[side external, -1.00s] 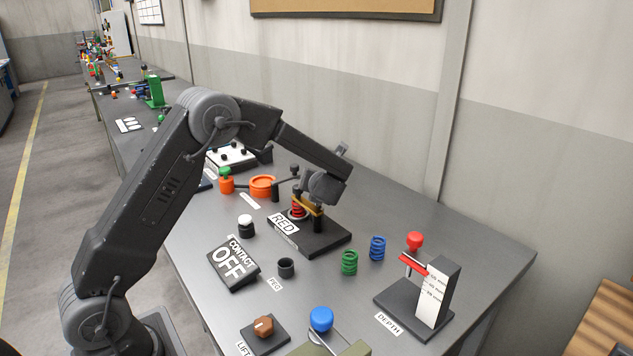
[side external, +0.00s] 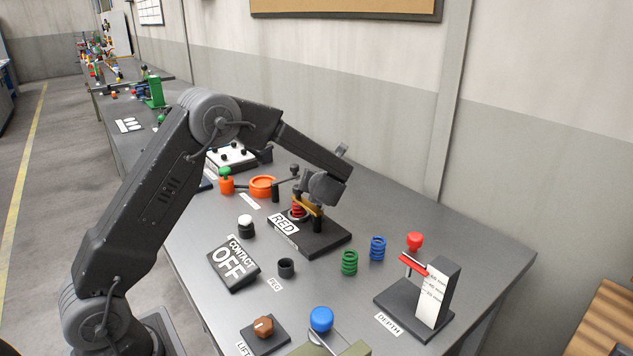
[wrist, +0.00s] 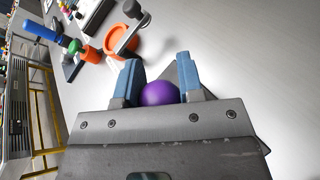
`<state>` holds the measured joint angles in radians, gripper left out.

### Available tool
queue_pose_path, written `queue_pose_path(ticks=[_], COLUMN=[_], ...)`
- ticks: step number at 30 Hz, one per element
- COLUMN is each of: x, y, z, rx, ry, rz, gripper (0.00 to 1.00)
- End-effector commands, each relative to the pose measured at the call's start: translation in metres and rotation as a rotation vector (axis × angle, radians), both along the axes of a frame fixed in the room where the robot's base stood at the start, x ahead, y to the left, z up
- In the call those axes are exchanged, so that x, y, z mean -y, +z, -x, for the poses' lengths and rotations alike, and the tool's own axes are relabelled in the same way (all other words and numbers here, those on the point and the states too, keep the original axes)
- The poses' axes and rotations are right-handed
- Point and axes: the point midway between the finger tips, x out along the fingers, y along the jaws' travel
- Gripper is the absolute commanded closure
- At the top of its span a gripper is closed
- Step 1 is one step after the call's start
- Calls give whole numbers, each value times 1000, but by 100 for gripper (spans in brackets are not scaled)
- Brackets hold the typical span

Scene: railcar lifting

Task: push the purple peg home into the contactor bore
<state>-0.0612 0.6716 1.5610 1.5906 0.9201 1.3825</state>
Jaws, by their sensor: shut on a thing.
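The purple peg (wrist: 160,93) shows in the wrist view as a rounded purple top between the two blue fingers of my gripper (wrist: 158,75). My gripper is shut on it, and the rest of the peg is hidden. In the side view my gripper (side external: 314,197) points down over a black base (side external: 322,241) labelled RED. A red spring (side external: 297,209) and a yellow-brown bar (side external: 315,209) stand there, close to the fingers. I cannot make out the peg or the contactor bore in the side view. The contact sign (side external: 233,264) reads CONTACT OFF.
A black cup (side external: 286,267) by the PEG label, a green spring (side external: 349,262) and a blue spring (side external: 377,248) stand in front of the base. A depth gauge (side external: 433,294) is at right. An orange ring (side external: 263,186) lies behind left. The table's right back is clear.

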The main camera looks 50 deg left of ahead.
Motion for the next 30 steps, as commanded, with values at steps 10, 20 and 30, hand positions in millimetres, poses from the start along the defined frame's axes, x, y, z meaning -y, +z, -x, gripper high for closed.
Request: queue_pose_path(ticks=[10,20,30], x=[0,0,0], y=[-9,-16,-20], z=[0,0,0], rx=[-1,0,-1], ry=[0,-1,0], rz=[0,-1,0], gripper=[90,90,46])
